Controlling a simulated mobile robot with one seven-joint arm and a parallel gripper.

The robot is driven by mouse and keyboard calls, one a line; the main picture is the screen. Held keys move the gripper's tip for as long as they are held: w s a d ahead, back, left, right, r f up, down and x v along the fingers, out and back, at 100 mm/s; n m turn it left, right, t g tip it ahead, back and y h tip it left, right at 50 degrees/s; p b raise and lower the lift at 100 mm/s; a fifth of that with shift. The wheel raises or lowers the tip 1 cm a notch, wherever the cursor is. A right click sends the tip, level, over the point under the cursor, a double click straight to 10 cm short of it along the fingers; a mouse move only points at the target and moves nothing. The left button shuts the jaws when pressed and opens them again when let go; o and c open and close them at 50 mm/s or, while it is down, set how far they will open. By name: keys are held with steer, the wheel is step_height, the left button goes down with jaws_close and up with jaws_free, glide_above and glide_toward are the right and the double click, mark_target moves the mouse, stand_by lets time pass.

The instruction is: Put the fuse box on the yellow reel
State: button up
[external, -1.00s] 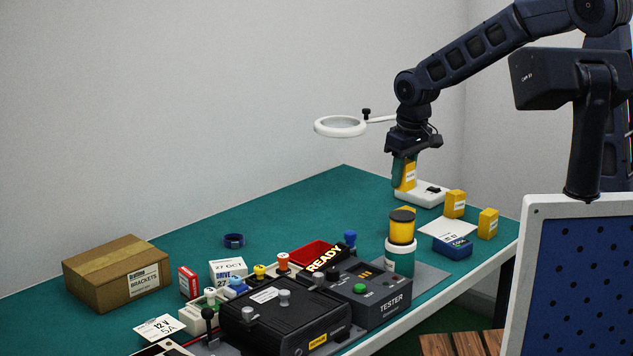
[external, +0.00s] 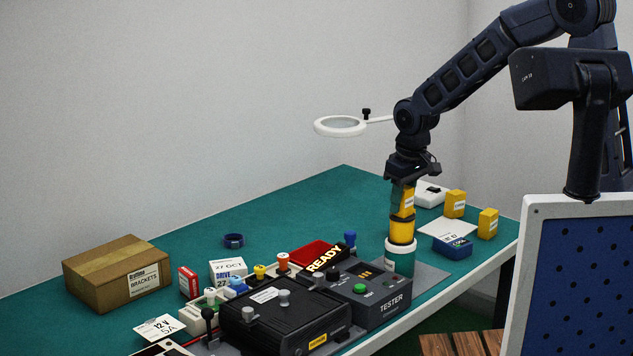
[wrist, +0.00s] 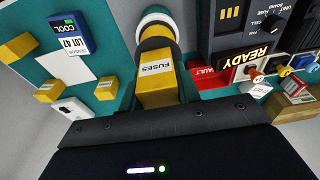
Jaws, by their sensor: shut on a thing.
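My gripper (external: 403,188) is shut on the fuse box (external: 408,204), a yellow box with a white label. In the wrist view the fuse box (wrist: 157,88) reads FUSES. The yellow reel (external: 402,231), with a black band, stands on a white-rimmed teal cylinder (external: 401,264) beside the tester. The fuse box is directly over the reel's top in the external view. In the wrist view the reel (wrist: 155,45) shows just beyond the box. The box hides part of the reel's top, so I cannot tell whether they touch.
The black tester (external: 385,298) stands left of the reel. A blue COOL box (external: 453,247) and yellow boxes (external: 455,203) (external: 488,223) lie to the right. A white ring magnifier (external: 340,126) hangs behind.

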mark_target(409, 189)
steer(key=o, duration=1)
steer(key=shift+c, duration=0.2)
steer(key=r, duration=0.4)
steer(key=s+d+r, duration=0.1)
steer(key=r, duration=0.7)
steer(key=shift+s+d+r, duration=0.1)
steer(key=shift+s+d, duration=0.05)
steer(key=s+d+r+m+t, duration=0.1)
steer(key=s+d+r+m, duration=0.15)
steer(key=d, duration=0.85)
steer(key=s+d+r+m+t, duration=0.1)
steer(key=d+r+m, duration=0.15)
steer(key=d, duration=0.85)
steer(key=s+d+f+m+t+h, duration=0.1)
steer(key=s+d+m, duration=0.3)
steer(key=s+d, duration=0.7)
steer(key=shift+s+d, duration=0.15)
steer(key=shift+d, duration=1.65)
